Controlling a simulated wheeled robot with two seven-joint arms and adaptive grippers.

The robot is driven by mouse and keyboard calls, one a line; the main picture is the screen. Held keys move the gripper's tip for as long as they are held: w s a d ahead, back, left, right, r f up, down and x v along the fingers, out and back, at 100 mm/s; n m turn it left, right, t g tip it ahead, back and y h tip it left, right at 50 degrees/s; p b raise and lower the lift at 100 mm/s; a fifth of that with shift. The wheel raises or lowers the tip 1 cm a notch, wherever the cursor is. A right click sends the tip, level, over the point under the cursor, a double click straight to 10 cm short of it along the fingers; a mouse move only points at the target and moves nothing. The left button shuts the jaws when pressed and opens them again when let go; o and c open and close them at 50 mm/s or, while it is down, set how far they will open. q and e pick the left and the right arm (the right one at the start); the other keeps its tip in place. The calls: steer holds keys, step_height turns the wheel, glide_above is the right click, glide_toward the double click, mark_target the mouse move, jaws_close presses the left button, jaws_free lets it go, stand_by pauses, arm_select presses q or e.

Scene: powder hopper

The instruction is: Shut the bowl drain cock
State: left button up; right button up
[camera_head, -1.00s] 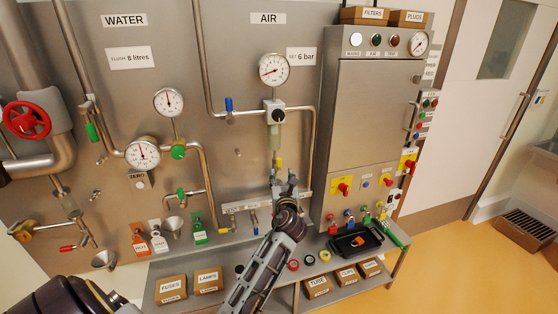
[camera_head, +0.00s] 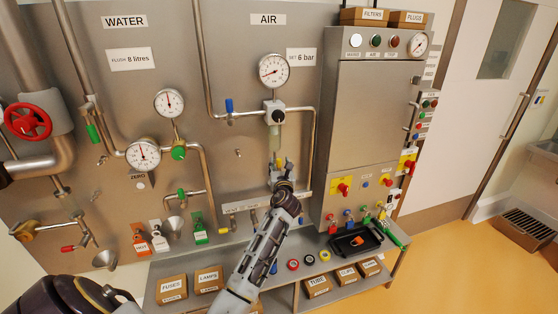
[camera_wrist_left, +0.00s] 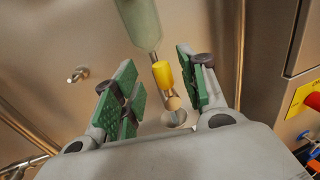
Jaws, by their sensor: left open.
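The bowl drain cock has a small yellow handle (camera_head: 279,161) under the pale green bowl (camera_head: 276,138) of the air unit. In the left wrist view the yellow handle (camera_wrist_left: 162,74) lies just below the bowl (camera_wrist_left: 140,22), in the gap between my fingers. Metal parts of the cock (camera_wrist_left: 173,104) show below it. My left gripper (camera_head: 283,171) is at the cock in the head view. Its green-padded fingers (camera_wrist_left: 160,90) are open on either side of the handle, with no contact visible. Whether the cock is open or shut I cannot tell.
The air gauge (camera_head: 273,71) and regulator (camera_head: 274,113) are above the bowl. A grey cabinet (camera_head: 368,140) stands close on the right. A shelf (camera_head: 330,262) with a black tray (camera_head: 346,243) and labelled boxes is below. Water valves and pipes fill the left.

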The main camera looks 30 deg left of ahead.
mark_target(279, 161)
arm_select(q)
steer(key=shift+x, duration=2.45)
jaws_close()
